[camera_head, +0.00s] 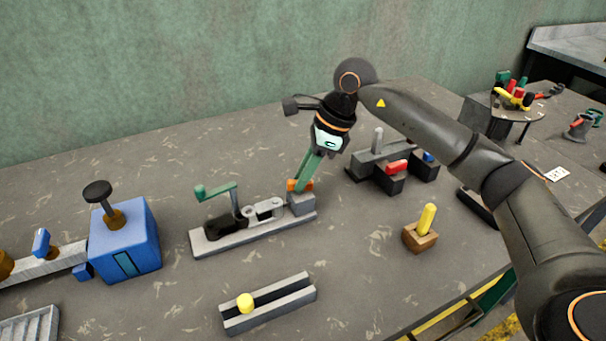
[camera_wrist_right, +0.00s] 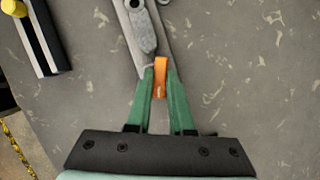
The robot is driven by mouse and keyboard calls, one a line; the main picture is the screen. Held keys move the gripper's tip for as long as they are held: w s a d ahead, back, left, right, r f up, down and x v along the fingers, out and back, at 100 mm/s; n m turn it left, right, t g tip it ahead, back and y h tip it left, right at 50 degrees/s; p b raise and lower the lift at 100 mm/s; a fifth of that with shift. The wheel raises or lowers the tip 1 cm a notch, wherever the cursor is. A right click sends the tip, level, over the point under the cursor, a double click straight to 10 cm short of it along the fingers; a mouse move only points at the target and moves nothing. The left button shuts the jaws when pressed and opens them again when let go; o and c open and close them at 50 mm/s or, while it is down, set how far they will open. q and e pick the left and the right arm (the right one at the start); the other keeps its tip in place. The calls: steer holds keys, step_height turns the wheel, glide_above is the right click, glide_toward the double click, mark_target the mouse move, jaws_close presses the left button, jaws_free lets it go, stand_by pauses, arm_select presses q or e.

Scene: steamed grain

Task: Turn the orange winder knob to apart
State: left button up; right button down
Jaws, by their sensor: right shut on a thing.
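The orange winder knob (camera_head: 299,186) sits at the right end of a grey winder (camera_head: 211,246) with a green crank handle (camera_head: 216,190). My right gripper (camera_head: 301,182) comes down on the knob from above, its green fingers around it. In the right wrist view the knob (camera_wrist_right: 160,78) is between the two fingertips of my right gripper (camera_wrist_right: 160,80), which is shut on it. The grey body of the winder (camera_wrist_right: 142,35) extends away beyond the knob. My left gripper is not in view.
A blue box (camera_head: 126,243) with a black knob stands left of the winder. A rail with a yellow knob (camera_head: 245,302) lies in front. A yellow peg in a wooden block (camera_head: 420,240) and a grey fixture with a red handle (camera_head: 396,167) stand to the right.

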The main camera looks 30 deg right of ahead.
steer(key=shift+w+n+g+p, duration=0.15)
steer(key=shift+n+g, duration=0.25)
steer(key=shift+n, duration=0.75)
steer(key=shift+n+g+p, duration=0.15)
steer(key=shift+n+g, duration=0.25)
steer(key=shift+n, duration=0.75)
steer(key=c, duration=0.8)
jaws_free()
steer(key=v, duration=1.2)
steer(key=shift+d+r+p, duration=0.2)
steer(key=shift+d+p, duration=0.1)
steer(key=shift+f, duration=0.1)
